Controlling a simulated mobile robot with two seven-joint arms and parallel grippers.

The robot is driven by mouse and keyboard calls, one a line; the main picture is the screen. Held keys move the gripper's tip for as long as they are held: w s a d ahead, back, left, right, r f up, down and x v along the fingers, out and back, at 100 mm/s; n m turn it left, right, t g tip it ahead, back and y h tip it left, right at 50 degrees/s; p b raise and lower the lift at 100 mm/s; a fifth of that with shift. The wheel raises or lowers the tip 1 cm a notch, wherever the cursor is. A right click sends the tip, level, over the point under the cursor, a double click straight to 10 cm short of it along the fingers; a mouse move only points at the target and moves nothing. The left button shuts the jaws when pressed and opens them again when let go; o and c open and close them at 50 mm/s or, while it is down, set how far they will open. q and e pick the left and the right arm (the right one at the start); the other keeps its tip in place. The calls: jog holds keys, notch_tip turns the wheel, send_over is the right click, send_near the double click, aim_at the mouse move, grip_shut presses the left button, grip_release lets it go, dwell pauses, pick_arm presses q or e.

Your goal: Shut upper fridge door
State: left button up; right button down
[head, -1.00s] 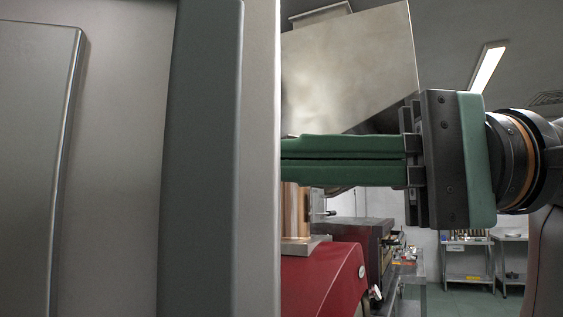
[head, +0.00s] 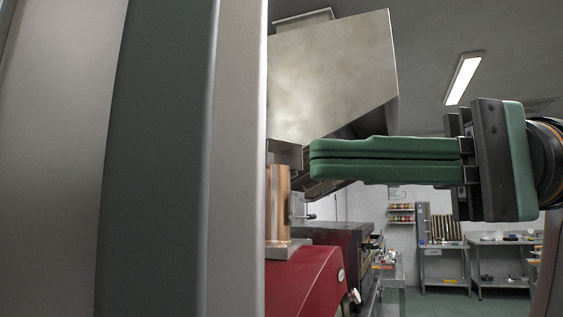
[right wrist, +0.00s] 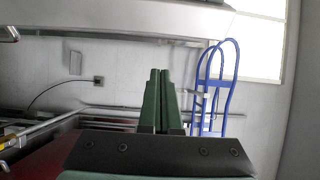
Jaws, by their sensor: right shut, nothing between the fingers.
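The upper fridge door (head: 160,160) fills the left of the head view as a tall grey panel seen close up, with a lighter edge strip facing right. I cannot tell from this close how far it stands open. My right gripper (head: 312,160) has green fingers pressed together and empty, pointing left. Its tips are to the right of the door's edge, with a visible gap in the picture. In the right wrist view the shut fingers (right wrist: 162,76) point away over the room, and the door is not clearly seen. My left gripper is not in view.
A metal hood (head: 330,75) hangs behind the gripper. Below it stand a red machine (head: 310,280) with a copper cylinder (head: 278,205) and a dark oven (head: 345,245). Shelving tables (head: 445,265) stand far back. A blue hand truck (right wrist: 222,85) shows in the right wrist view.

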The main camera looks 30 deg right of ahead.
jog(key=v, duration=0.6)
jog(key=shift+d, duration=0.15)
